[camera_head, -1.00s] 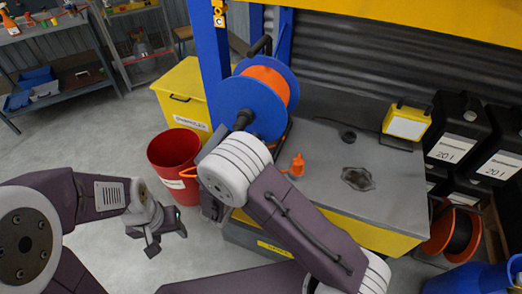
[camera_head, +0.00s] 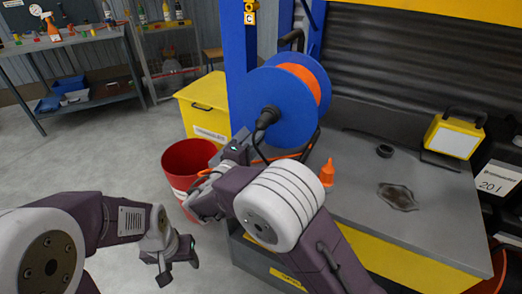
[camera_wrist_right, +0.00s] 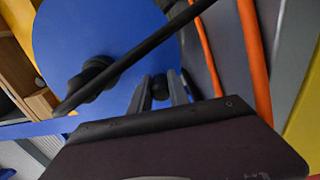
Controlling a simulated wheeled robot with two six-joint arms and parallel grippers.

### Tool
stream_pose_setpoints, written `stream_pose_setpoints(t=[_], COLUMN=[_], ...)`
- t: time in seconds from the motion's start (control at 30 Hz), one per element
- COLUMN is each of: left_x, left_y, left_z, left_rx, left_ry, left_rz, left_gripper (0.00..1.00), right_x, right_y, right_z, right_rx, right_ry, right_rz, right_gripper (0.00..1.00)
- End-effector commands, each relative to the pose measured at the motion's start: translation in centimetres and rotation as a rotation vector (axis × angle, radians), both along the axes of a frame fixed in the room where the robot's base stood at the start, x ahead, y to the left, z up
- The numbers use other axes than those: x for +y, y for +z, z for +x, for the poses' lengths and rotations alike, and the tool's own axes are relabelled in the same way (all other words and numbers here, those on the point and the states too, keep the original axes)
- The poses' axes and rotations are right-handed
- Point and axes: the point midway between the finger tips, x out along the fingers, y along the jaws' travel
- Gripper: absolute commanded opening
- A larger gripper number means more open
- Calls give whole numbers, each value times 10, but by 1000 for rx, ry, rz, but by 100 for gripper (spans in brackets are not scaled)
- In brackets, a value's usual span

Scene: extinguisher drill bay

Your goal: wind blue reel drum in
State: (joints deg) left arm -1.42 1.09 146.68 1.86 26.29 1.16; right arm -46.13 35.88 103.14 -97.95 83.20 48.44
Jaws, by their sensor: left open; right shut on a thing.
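The blue reel drum (camera_head: 290,122) stands upright beside the blue post, with orange hose wound behind its face. A dark hub piece (camera_head: 268,117) sticks out of the face. My right gripper (camera_head: 244,138) is close in front of the drum's lower left; its fingertips are partly unclear there. In the right wrist view its two fingers (camera_wrist_right: 160,90) are shut on a small dark knob (camera_wrist_right: 160,84) at the blue drum face (camera_wrist_right: 110,40). The hub shows to its left in that view. My left gripper (camera_head: 172,265) is open and empty over the floor, away from the reel.
A red bin (camera_head: 188,163) and a yellow box (camera_head: 203,108) stand left of the reel.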

Motion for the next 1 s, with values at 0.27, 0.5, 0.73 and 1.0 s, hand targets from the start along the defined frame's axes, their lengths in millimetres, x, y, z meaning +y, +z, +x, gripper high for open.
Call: stream_pose_setpoints(t=[0.27, 0.5, 0.73, 1.0], left_x=[0, 0, 0, 0], left_y=[-11, -11, -11, -11], left_z=[0, 0, 0, 0], left_rx=[0, 0, 0, 0], left_ry=[0, 0, 0, 0], left_rz=[0, 0, 0, 0], left_gripper=[55, 55, 55, 55], right_x=[3, 3, 3, 3], right_y=[-1, 0, 0, 1], right_z=[1, 2, 2, 2], right_rx=[-27, -30, -30, -32], right_ry=[0, 0, 0, 0], right_rz=[48, 53, 52, 52], right_gripper=[0, 0, 33, 44])
